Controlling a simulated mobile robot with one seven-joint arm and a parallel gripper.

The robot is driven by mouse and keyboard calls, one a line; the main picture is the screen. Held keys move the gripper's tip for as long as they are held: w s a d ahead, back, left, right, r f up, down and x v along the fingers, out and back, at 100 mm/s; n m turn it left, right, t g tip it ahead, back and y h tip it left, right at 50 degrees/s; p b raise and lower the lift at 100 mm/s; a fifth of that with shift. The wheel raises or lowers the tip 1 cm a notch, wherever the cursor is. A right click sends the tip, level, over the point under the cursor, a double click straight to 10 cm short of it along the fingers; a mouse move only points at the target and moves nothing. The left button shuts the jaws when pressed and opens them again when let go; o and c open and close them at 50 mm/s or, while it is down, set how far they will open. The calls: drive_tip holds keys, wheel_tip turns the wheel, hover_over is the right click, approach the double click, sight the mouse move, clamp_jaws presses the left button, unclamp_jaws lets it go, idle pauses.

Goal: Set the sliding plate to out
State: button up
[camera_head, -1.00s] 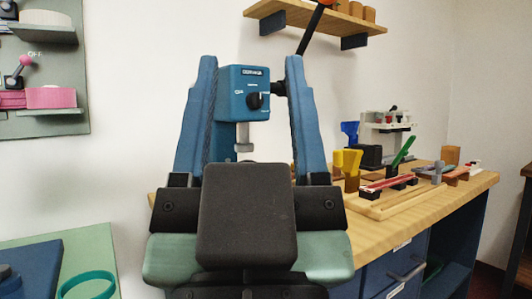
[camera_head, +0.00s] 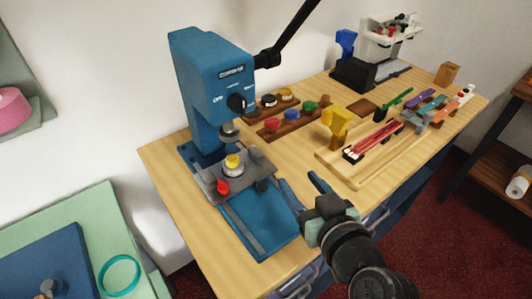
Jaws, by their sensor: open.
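A blue press (camera_head: 203,95) stands on the wooden counter, with a dial on its head and a black lever at its side. The grey sliding plate (camera_head: 207,188) lies at the back of the press's blue base (camera_head: 262,222), below the head. It carries a yellow-topped round piece (camera_head: 233,163) and a red knob (camera_head: 222,186). The front of the base is bare. My gripper (camera_head: 298,179) is open and empty, its two blue fingers apart, to the right of the base and the plate. Whether its left finger touches the base I cannot tell.
Racks of coloured pots (camera_head: 288,120) stand behind, right of the press. A wooden tray (camera_head: 345,180) with a yellow piece (camera_head: 336,124) and red rods lies to the right. A green panel with a teal ring (camera_head: 119,273) is at lower left.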

sight(265, 189)
drive_tip(key=s+y+p, duration=0.1)
drive_tip(key=s+p, duration=0.1)
drive_tip(key=s+f+g+p, duration=0.1)
drive_tip(key=s, duration=0.1)
drive_tip(key=s+f+g+y+p, duration=0.1)
drive_tip(key=p, duration=0.1)
drive_tip(key=shift+s+a+y+p, duration=0.3)
drive_tip(key=shift+s+a+p, duration=0.05)
drive_tip(key=shift+s+a, duration=0.05)
drive_tip(key=p+x, duration=0.1)
drive_tip(key=x, duration=1.1)
drive_tip(key=shift+w+f, duration=0.2)
drive_tip(key=shift+w, duration=0.05)
clamp_jaws()
idle(0.4)
